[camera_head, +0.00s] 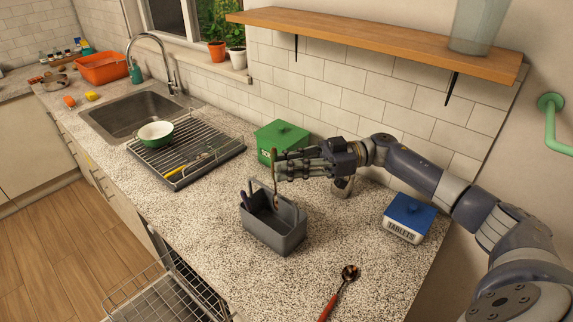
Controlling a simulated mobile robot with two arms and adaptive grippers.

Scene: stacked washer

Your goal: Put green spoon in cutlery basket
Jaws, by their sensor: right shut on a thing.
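My right gripper (280,166) is above the grey cutlery basket (272,238), at its back edge, and is shut on a thin, upright spoon (275,184). The spoon looks brownish here; I cannot make out green on it. Its lower end is down at the basket opening; whether it touches the basket is unclear. A dark purple-blue handle (245,201) sticks up at the basket's left side. My left gripper is out of view.
A red-handled spoon (338,291) lies in front. A green box (282,139) and a blue tablets box (408,217) stand behind and right. A dish rack (187,153) holds a green bowl (155,133) and utensils. An open dishwasher rack (160,295) is front left.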

